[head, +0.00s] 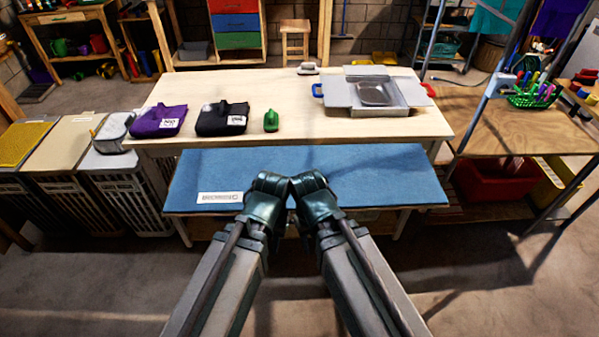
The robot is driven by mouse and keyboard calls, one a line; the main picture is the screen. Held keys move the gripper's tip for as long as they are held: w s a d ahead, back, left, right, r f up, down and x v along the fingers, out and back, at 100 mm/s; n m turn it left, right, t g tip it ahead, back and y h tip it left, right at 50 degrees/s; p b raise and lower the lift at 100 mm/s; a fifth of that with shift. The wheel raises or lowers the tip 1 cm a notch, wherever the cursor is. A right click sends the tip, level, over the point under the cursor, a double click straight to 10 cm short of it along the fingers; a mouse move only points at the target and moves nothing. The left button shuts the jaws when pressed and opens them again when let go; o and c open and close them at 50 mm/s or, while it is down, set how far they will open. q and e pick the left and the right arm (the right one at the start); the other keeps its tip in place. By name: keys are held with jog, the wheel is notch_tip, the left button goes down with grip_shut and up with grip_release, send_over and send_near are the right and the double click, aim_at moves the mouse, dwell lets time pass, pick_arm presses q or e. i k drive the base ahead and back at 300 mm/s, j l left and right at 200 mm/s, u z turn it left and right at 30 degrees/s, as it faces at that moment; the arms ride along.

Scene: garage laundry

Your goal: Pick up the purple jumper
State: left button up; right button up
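The purple jumper (152,124) lies folded, with a white label, on the left end of the wooden table (290,95). A black folded garment (218,122) with a white label lies just right of it. My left gripper (270,186) is over the blue padded board (340,172) at the table's front, to the right of and nearer than the jumper, apart from it. My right gripper (308,186) is close beside the left one. The fingers of both are hidden or too unclear to show their opening. I see nothing held.
A green object (271,121) stands right of the black garment. A grey tray set (410,92) fills the table's right part. Bins (128,190) with lids line the left. A side table (520,135) with a green basket (532,97) is at right. The table's middle is clear.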

aim_at(150, 119)
jog(key=i+j+u, duration=0.1)
jog(key=j+u, duration=0.3)
jog(key=i+j+u, duration=0.15)
jog(key=u, duration=0.2)
jog(key=i+j+u, duration=0.15)
jog(key=u, duration=0.25)
jog(key=i+j+u, duration=0.2)
jog(key=u, duration=0.2)
jog(key=i+j+u, duration=0.15)
jog(key=i+u, duration=0.15)
jog(key=i+j+u, duration=0.15)
jog(key=u, duration=0.15)
jog(key=i+z, duration=0.25)
jog(key=i+j+z, duration=0.25)
jog(key=i, duration=0.15)
jog(key=i+z, duration=0.15)
jog(key=z, duration=0.3)
jog(key=i+j+z, duration=0.1)
jog(key=z, duration=0.35)
jog(key=i+j+z, duration=0.1)
jog(key=j+z, duration=0.15)
jog(key=z, duration=0.25)
jog(key=i+j+z, duration=0.1)
jog(key=j+z, duration=0.2)
jog(key=z, duration=0.15)
jog(key=j+z, duration=0.75)
jog(key=z, duration=0.2)
jog(key=i, duration=0.05)
